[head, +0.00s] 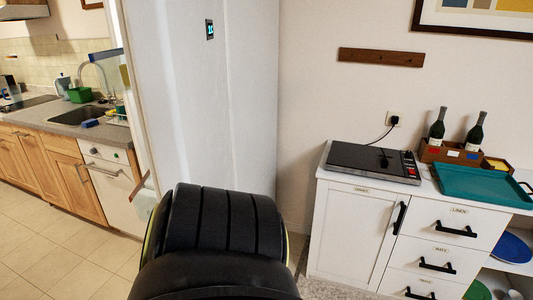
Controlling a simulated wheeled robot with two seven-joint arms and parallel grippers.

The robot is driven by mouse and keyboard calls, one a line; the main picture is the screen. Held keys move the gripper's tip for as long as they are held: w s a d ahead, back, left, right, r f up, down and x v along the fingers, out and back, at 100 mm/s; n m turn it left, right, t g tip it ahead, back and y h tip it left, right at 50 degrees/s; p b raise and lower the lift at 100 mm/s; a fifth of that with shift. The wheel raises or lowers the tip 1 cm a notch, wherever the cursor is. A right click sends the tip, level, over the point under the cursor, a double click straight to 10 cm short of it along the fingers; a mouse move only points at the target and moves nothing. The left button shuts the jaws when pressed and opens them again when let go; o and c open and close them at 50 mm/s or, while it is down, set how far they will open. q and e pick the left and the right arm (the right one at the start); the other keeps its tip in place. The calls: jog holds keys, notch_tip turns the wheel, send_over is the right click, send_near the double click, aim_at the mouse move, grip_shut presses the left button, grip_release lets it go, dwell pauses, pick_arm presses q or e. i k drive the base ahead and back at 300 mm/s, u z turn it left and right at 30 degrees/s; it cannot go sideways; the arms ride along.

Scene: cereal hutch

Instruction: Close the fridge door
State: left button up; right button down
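The tall white fridge (252,100) stands left of centre in the head view, its top cut off by the frame. A white door panel (180,110) with a small lit display faces me. Clear bin-like parts (146,195) stick out past the panel's left edge, so the door looks open. How wide it stands open I cannot tell, and the fridge's inside is hidden. A large black rounded part of mine covers the lower part of the fridge and the floor before it. Neither of my grippers is in view.
A white cabinet (350,232) with a black hotplate (372,160), two bottles and a teal tray (482,185) stands at the right. A wooden kitchen counter (62,115) with a sink runs along the left. The tiled floor (50,250) at lower left is clear.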

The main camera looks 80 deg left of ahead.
aim_at(175, 52)
jog(key=u, duration=3.25)
jog(key=k, duration=0.3)
jog(key=z, duration=0.25)
jog(key=i, duration=1)
jog(key=z, duration=0.9)
